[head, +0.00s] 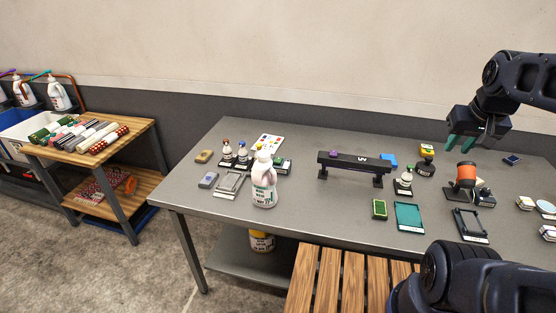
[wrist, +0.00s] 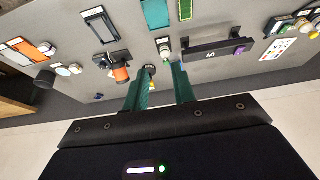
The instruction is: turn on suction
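My gripper (head: 465,145) is at the upper right of the head view, raised above the back of the grey table. Its two green fingers are apart with nothing held between them; they also show in the wrist view (wrist: 162,80). No part is plainly marked as a suction switch. An orange and black device (head: 466,175) stands on the table below and right of my gripper; it also shows in the wrist view (wrist: 121,73). A black bar marked UV (head: 350,162), with a purple knob (head: 333,154) at its left end, stands on two feet left of my gripper.
The grey table (head: 310,205) holds a white jug (head: 264,180), small bottles, a green pad (head: 379,209), a teal sheet (head: 409,217) and a black frame (head: 471,225). A wooden slatted surface (head: 345,280) is in front. A wooden cart (head: 140,135) with rolls stands left.

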